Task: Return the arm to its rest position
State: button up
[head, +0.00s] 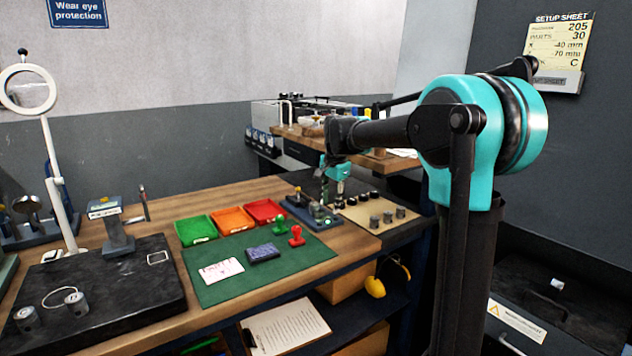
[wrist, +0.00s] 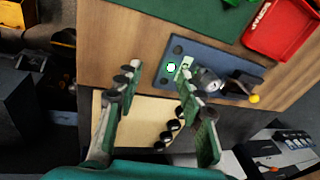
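My arm, teal and black, reaches from the right side over the right part of the bench in the head view. My gripper (head: 334,176) points down there, above the blue fixture and the tan board. In the wrist view my gripper (wrist: 158,68) has its two green-and-black fingers well apart, with nothing held between them. The blue fixture (wrist: 213,72) lies below the fingers, with a grey metal cylinder and a yellow-knobbed lever on it. It also shows in the head view (head: 322,222). The rest position is not marked in either view.
The tan board (head: 352,211) carries several dark and grey cylinders. Red (head: 264,211), orange (head: 231,219) and green (head: 194,231) trays stand left of the fixture. A green mat (head: 212,291) holds stamps and a card. A magnifier lamp (head: 50,150) stands far left. Free air lies above the mat.

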jog(key=s+d+f+n, duration=0.3)
jog(key=s+f, duration=0.4)
jog(key=s, duration=0.3)
jog(key=s+d+f+n+t, duration=0.1)
jog(key=s+d+f+n, duration=0.2)
jog(key=s+d+f, duration=0.3)
jog(key=s+d+f+n, duration=0.3)
jog(key=s+f, duration=0.6)
jog(key=s, duration=0.7)
jog(key=shift+d+f+n+t+h, duration=0.15)
jog(key=shift+d+n+t+h, duration=0.2)
jog(key=shift+d, duration=0.85)
